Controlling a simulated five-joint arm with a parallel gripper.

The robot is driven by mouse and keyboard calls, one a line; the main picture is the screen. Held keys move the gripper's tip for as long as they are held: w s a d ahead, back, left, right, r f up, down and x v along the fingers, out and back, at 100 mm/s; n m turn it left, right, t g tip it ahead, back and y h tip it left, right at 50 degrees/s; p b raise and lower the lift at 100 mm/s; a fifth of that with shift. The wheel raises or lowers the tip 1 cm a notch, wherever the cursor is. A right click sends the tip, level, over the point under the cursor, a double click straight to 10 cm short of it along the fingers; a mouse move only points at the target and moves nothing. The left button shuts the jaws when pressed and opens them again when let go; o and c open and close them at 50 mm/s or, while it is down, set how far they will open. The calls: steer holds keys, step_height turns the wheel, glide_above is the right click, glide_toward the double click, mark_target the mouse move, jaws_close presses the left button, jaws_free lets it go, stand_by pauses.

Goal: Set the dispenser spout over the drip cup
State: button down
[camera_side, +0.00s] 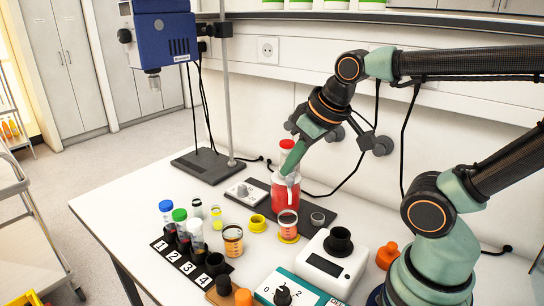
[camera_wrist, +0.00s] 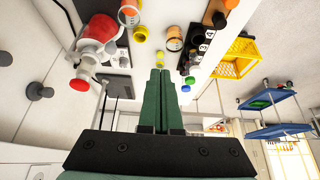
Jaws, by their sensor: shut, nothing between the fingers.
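The dispenser is a clear jar of red liquid (camera_side: 285,194) with a red cap (camera_side: 287,145), standing on a dark mat. It also shows at the upper left of the wrist view (camera_wrist: 99,28). A small pale piece near its top, apparently the spout (camera_side: 291,181), is partly hidden by my fingers. A clear cup with an orange-red band (camera_side: 288,222), likely the drip cup, stands just in front of the jar; I cannot tell whether the spout is over it. My gripper (camera_side: 285,172) is shut and empty. In the wrist view its fingers (camera_wrist: 160,72) are apart from the jar.
Capped vials (camera_side: 181,222) stand by a numbered black strip (camera_side: 163,247) at left. A white device (camera_side: 324,264) stands front right.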

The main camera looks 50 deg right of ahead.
steer(key=c, duration=1.1)
jaws_free()
steer(key=o, duration=0.4)
steer(key=shift+w+d+r, duration=0.15)
steer(key=shift+o, duration=0.2)
step_height(320, 180, up, 2)
steer(key=m+g, duration=0.6)
steer(key=m, duration=0.4)
glide_above(290, 178)
step_height(290, 178, down, 12)
steer(key=shift+r, duration=0.15)
steer(key=shift+c, duration=0.3)
jaws_close()
